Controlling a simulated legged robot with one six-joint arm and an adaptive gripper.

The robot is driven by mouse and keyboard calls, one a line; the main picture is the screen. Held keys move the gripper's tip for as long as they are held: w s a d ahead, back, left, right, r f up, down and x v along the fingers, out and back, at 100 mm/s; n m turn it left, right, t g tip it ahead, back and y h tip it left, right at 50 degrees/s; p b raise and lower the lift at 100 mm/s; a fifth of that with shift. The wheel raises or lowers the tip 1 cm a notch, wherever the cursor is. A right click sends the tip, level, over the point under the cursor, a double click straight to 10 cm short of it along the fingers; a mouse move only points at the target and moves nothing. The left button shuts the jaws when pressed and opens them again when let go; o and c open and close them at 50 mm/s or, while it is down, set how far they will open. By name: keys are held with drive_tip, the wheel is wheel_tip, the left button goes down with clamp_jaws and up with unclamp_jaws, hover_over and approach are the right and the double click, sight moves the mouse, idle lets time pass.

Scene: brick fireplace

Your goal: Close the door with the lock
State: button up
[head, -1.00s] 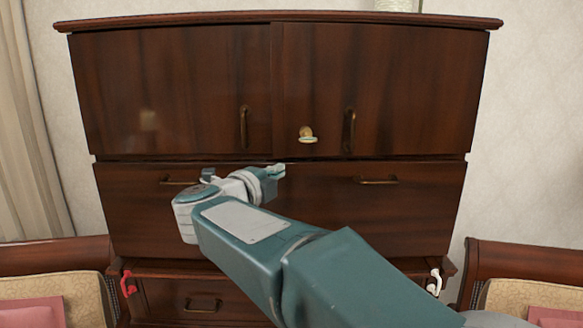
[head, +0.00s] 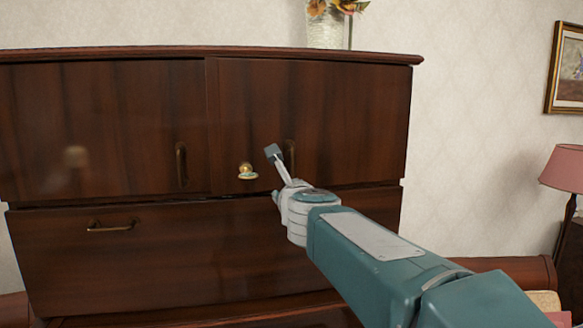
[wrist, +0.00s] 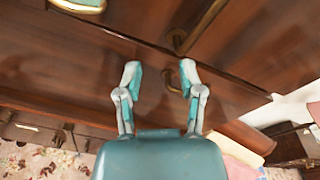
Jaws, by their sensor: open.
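The dark wooden cabinet has a left upper door (head: 100,125) and a right upper door (head: 335,120). Both look close to flush; I cannot tell whether one stands slightly ajar. The brass lock (head: 247,171) sits low on the right door, and it also shows at the top left of the wrist view (wrist: 80,5). The right door's brass handle (head: 290,155) is partly behind my gripper (head: 276,157). In the wrist view my gripper (wrist: 160,72) is open and empty, its two fingers apart, below the handle (wrist: 205,22). Contact with the handle is not visible.
The left door has its own handle (head: 181,163). A wide drawer (head: 170,255) with a brass handle (head: 111,226) lies below. A vase (head: 327,27) stands on top. A pink-shaded lamp (head: 565,168) and a framed picture (head: 567,65) are at the right.

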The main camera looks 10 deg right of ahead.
sight(293, 167)
drive_tip(key=s+d+r+m+y, duration=0.3)
drive_tip(key=s+d+y, duration=0.2)
drive_tip(key=shift+t, duration=0.3)
drive_tip(key=x, duration=1)
drive_tip(key=shift+w+r, duration=0.2)
drive_tip(key=shift+w, duration=0.1)
clamp_jaws()
